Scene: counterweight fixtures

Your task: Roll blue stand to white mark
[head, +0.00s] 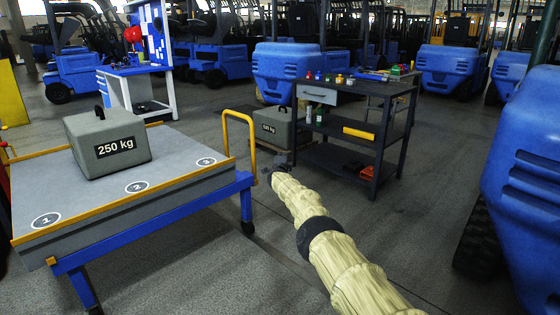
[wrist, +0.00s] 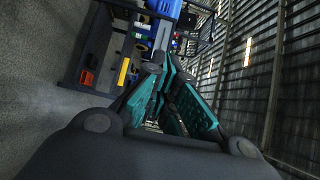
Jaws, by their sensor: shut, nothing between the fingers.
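The blue stand (head: 190,208) is a low blue-framed cart at the left of the head view. It has a grey top, yellow edging, dark casters and a yellow push handle (head: 252,140) at its right end. A grey 250 kg weight (head: 85,160) sits on its top near white circles numbered 1, 2 and 3. My gripper (head: 276,166) appears to the right of the handle, apart from it in the picture. In the wrist view its teal fingers (wrist: 165,72) are closed together and empty. I cannot make out a white mark on the floor.
A dark shelf table (head: 345,92) with tools and bottles stands beyond my gripper. Another grey weight (head: 271,128) is behind it. Blue forklifts line the back, and a large blue machine (head: 525,190) stands close at the right. Floor between stand and machine is largely clear.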

